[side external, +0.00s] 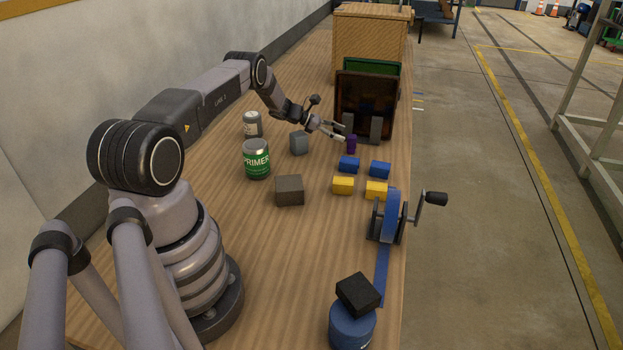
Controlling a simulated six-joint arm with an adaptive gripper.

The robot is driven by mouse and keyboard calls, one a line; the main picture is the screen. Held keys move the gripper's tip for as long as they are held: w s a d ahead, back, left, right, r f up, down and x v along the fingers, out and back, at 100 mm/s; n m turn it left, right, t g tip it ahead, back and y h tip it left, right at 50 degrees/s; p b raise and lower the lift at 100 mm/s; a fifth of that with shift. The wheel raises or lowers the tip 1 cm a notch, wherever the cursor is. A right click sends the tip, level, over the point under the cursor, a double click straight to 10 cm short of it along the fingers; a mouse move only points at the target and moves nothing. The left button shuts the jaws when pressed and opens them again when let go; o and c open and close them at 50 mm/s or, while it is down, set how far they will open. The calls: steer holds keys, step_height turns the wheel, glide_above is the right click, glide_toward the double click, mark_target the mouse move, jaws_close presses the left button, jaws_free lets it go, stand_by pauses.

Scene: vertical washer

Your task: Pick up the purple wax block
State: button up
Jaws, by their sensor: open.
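The purple wax block (351,144) is a small dark purple upright piece on the wooden table, in front of a dark upright panel. My gripper (341,131) is open and reaches in from the left, low over the table. Its fingertips point toward the block and are very close to its left side. I cannot tell from this view whether they touch it or stand around it. The block's lower part shows; nothing is clearly held.
Grey blocks (299,143) and (289,190), a green primer can (257,160) and a pale can (252,124) stand left. Blue blocks (349,164) and yellow blocks (343,185) lie nearer. The dark panel (364,95) stands behind. A blue cranked reel (391,215) sits at the right edge.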

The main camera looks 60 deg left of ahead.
mark_target(354, 136)
steer(key=x, duration=0.5)
steer(key=shift+s+d, duration=0.1)
jaws_close()
